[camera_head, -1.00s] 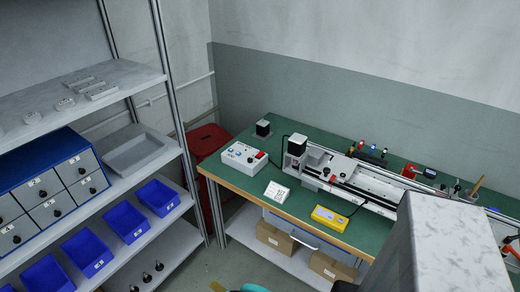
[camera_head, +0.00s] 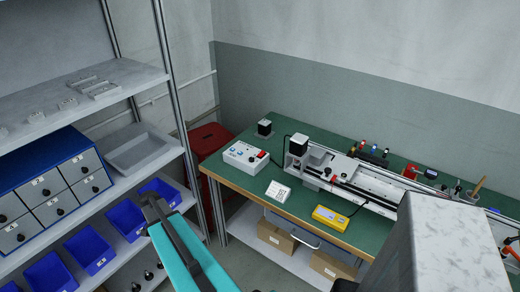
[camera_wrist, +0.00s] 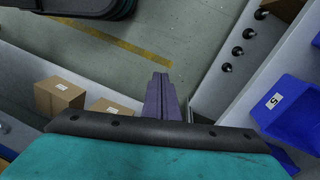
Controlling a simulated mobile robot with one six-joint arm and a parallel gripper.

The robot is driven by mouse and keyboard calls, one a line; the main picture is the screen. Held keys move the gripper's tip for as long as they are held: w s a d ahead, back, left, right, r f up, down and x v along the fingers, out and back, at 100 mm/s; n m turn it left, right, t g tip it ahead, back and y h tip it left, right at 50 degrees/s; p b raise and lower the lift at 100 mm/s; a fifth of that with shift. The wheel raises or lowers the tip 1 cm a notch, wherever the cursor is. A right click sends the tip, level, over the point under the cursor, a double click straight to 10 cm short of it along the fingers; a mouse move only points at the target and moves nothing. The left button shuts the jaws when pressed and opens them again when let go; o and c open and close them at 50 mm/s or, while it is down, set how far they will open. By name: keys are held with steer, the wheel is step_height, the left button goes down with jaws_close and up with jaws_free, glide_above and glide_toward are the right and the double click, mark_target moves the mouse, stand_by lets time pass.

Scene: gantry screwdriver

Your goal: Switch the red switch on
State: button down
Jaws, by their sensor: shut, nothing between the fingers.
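The red switch (camera_head: 262,154) is on the top right of a white control box (camera_head: 245,155), which sits at the left end of the green workbench. The box also has blue-marked controls and a small red part. The switch is too small to tell its position. My gripper (camera_head: 150,197) is in front of the blue bins, left of the bench and well apart from the box. In the wrist view, its fingers (camera_wrist: 160,78) are together and empty, over the floor. The switch is not in the wrist view.
The shelf with blue bins (camera_head: 125,219) and grey drawers stands at the left. The green bench (camera_head: 232,188) carries a white card (camera_head: 278,190), a yellow device (camera_head: 330,217) and a linear gantry (camera_head: 350,182). Cardboard boxes (camera_wrist: 60,95) lie on a lower shelf.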

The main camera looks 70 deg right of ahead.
steer(key=d+r+m, duration=0.5)
steer(key=d+r, duration=0.2)
steer(key=d, duration=0.6)
step_height(320, 180, up, 27)
steer(key=m+t+h, duration=0.1)
steer(key=m+h, duration=0.2)
steer(key=m, duration=1.3)
glide_above(262, 152)
steer(key=w+a, duration=0.1)
steer(key=a, duration=0.4)
steer(key=shift+f+p, duration=0.1)
steer(key=shift+p, duration=0.3)
steer(key=shift+f, duration=0.2)
steer(key=shift+d+p+x, duration=0.15)
steer(key=shift+p+x, duration=1.1)
steer(key=shift+x, duration=2.15)
steer(key=shift+d+p+x, duration=0.2)
steer(key=shift+p+x, duration=1)
steer(key=shift+x, duration=2.25)
steer(key=shift+w+n, duration=0.3)
steer(key=shift+w, duration=0.05)
